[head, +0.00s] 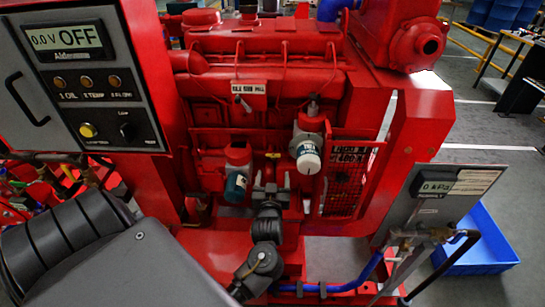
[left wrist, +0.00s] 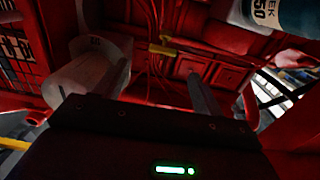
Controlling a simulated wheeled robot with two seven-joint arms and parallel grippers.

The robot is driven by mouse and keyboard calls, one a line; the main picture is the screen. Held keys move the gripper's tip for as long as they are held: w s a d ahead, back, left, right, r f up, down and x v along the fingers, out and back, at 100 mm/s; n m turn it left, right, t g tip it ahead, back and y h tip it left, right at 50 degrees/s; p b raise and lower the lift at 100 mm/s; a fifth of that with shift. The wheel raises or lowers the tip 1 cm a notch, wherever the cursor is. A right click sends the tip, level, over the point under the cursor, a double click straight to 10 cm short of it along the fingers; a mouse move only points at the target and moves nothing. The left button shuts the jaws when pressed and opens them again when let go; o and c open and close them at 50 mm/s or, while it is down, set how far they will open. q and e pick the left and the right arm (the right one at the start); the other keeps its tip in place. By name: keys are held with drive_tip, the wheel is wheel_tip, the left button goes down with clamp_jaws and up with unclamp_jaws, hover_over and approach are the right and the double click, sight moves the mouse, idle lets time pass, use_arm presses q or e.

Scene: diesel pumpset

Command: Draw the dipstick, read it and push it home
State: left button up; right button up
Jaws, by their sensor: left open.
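A small yellow piece (head: 272,155) that looks like the dipstick handle sits low on the front of the red engine (head: 262,62), between two filters. It also shows in the left wrist view (left wrist: 162,50), ahead of the fingers and roughly between them. My left gripper (head: 271,185) is in front of the engine, just below the yellow piece. Its jaws are open, with nothing visible between them in the left wrist view (left wrist: 163,85). The yellow piece appears apart from the fingers. The stick itself is hidden. My right gripper is not in view.
Filters stand close on both sides, one blue and white (head: 236,186), one mostly white (head: 307,158). A control panel (head: 78,75) reading OFF is at left. A kPa gauge panel (head: 437,195) and blue tray (head: 480,245) are at right. A blue hose (head: 345,284) runs below.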

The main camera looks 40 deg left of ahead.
sight(273, 155)
use_arm(q)
drive_tip(key=x, duration=0.6)
drive_tip(key=r+p+x, duration=0.1)
drive_tip(key=x, duration=0.3)
drive_tip(key=shift+s+a, duration=0.2)
drive_tip(key=shift+a, duration=0.05)
drive_tip(key=shift+w+a, duration=0.3)
drive_tip(key=shift+w, duration=0.1)
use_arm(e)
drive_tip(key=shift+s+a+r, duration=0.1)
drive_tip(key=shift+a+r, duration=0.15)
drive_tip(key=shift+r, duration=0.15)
